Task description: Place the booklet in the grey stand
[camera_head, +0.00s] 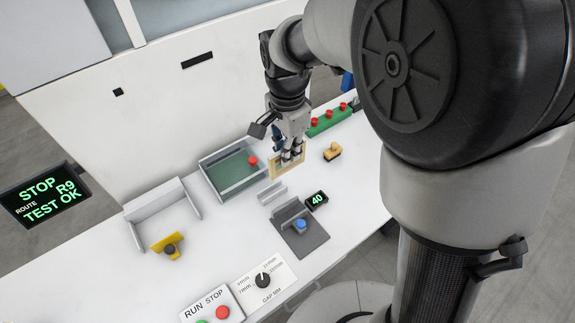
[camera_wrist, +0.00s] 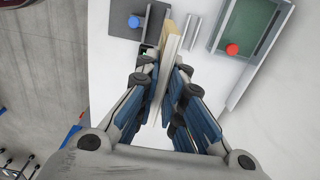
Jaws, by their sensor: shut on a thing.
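My gripper (camera_head: 291,156) is shut on the booklet, a thin tan and cream slab (camera_head: 279,170). In the wrist view the booklet (camera_wrist: 169,55) stands edge-on between the fingers (camera_wrist: 164,72). It is upright near the right end of the green-floored tray; contact with the table cannot be told. A dark grey stand (camera_head: 313,240) with an upright plate and a blue knob (camera_head: 300,225) is nearer the front. In the wrist view the stand (camera_wrist: 122,26) is at the top, left of the booklet. Its slot is partly hidden.
A clear-walled tray (camera_head: 229,172) with a red knob is left of the gripper. Light grey rails (camera_head: 271,192) lie between gripper and stand. A display reading 40 (camera_head: 316,200) is beside the stand.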

